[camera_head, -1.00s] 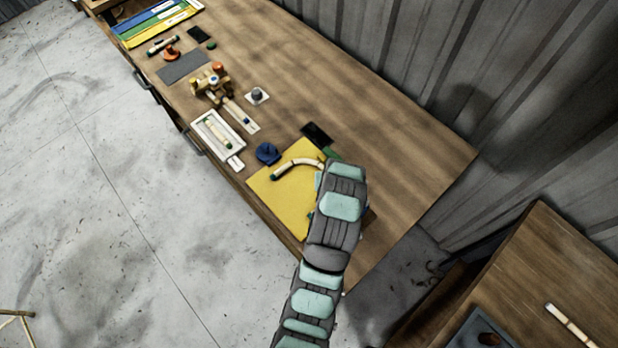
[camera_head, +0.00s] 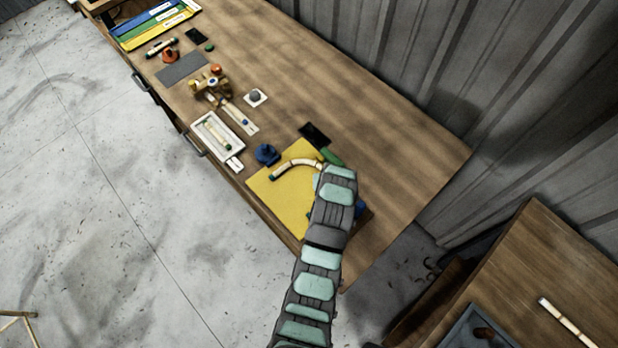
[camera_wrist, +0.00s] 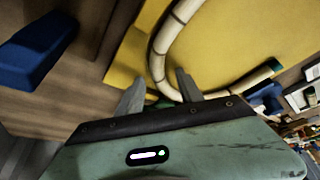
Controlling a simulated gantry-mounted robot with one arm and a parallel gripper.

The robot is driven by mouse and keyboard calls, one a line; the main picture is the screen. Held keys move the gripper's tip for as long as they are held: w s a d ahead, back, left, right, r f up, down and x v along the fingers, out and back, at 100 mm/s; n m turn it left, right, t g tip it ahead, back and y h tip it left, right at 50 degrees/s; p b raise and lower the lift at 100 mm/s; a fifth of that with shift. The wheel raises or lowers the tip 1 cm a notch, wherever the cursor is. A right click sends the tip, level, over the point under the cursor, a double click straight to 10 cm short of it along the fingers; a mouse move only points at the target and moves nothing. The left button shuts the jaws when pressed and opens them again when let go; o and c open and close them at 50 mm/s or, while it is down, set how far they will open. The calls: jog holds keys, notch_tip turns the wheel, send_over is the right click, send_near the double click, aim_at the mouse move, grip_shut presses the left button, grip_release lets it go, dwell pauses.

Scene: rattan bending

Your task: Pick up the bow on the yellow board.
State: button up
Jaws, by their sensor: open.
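The bow (camera_head: 297,163) is a pale, curved rattan piece with dark joint bands and a dark green end. It lies on the yellow board (camera_head: 283,207), near its far edge. In the wrist view the bow (camera_wrist: 163,42) bends in a wide curve over the yellow board (camera_wrist: 235,35). My gripper (camera_wrist: 160,84) is open, and its two grey fingers point toward the bend of the bow. The right finger overlaps the bow in the picture; I cannot tell if they touch. In the head view my arm hides the fingers and the bow's right end.
A blue block (camera_wrist: 35,50) is left of my fingers in the wrist view. A blue holder (camera_head: 267,154), a black flat piece (camera_head: 315,134) and a green piece (camera_head: 332,156) lie close by the board. A white tray (camera_head: 238,149) is farther left. The table's right side is clear.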

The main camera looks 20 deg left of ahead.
grip_shut()
dwell(0.4)
